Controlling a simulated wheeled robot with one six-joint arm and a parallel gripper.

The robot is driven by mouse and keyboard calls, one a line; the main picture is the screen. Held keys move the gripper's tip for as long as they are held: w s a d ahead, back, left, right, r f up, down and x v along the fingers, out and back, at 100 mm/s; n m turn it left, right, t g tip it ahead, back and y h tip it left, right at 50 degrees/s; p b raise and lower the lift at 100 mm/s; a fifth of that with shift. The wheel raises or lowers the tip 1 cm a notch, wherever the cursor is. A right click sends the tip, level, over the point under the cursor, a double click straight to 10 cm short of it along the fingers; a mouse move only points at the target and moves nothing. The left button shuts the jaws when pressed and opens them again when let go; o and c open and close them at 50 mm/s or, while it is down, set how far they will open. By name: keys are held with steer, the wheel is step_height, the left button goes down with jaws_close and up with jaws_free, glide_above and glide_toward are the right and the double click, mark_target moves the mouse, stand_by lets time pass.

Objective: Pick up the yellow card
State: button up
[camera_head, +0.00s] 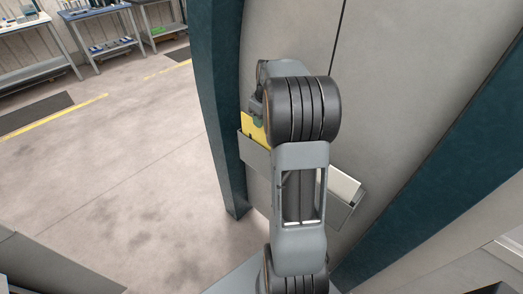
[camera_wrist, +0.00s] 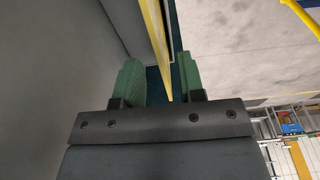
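The yellow card (camera_head: 250,129) stands upright in a grey pocket (camera_head: 254,154) on the front of the grey machine panel. My arm hides part of the card and pocket in the head view. In the wrist view the card (camera_wrist: 156,35) shows nearly edge-on as a yellow strip reaching down between the two green fingers. My gripper (camera_wrist: 159,62) is open around it. A gap shows between the left finger and the card; the card is closer to the right finger. In the head view my gripper (camera_head: 257,117) is at the card's upper edge, mostly hidden.
White papers (camera_head: 344,185) stand at the pocket's right end. Dark teal machine posts (camera_head: 218,110) flank the panel. Workbenches (camera_head: 98,12) stand at the far left. The concrete floor (camera_head: 125,150) left of the machine is clear. A yellow rail (camera_wrist: 300,14) shows in the wrist view.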

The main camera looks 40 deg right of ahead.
steer(key=shift+w+f+p, duration=0.25)
steer(key=shift+f, duration=1.15)
steer(key=shift+w+f+p, duration=0.2)
steer(key=shift+f, duration=1.2)
jaws_close()
